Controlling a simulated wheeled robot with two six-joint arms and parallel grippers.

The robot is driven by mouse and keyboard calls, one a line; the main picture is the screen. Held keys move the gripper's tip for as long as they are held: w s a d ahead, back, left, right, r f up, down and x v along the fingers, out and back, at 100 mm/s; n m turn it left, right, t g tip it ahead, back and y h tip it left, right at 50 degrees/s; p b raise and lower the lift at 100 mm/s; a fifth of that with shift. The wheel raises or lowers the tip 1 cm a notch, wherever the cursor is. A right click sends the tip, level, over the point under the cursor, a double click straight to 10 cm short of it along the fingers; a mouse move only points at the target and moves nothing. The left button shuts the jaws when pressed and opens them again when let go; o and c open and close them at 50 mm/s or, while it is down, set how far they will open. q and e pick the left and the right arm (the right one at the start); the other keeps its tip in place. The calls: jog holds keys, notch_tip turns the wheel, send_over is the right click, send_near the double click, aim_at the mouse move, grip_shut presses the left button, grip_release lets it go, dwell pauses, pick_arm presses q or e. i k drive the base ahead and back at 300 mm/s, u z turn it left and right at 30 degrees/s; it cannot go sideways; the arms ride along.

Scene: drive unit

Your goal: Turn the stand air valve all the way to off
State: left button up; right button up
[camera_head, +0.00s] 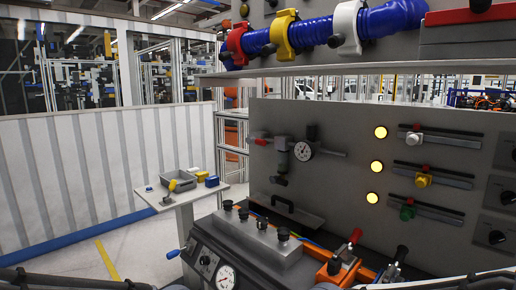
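A grey upright panel carries an air unit with a round white gauge (303,151), a dark regulator body (282,160) and a small red part (260,138) at its left end. Lower down, a blue-ended lever (173,254) sticks out to the left of the grey stand box (262,240), near another round gauge (226,277). I cannot tell for sure which of these is the stand air valve, nor its setting. Dark parts at the bottom left and bottom right edges look like my arms. Neither gripper's fingers show.
Several black knobs top the stand box. Red and black handles (346,246) stand at its right. The panel has yellow lamps (376,166) and sliders (428,178). A small white table (184,196) with a tray stands left. A shelf (380,68) overhangs the panel.

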aim_at(249, 140)
jog(key=u, duration=0.7)
jog(key=i, duration=0.4)
jog(key=u, duration=0.75)
jog(key=i, duration=1.5)
jog(key=z, duration=1.1)
jog(key=i, duration=0.7)
jog(key=z, duration=0.75)
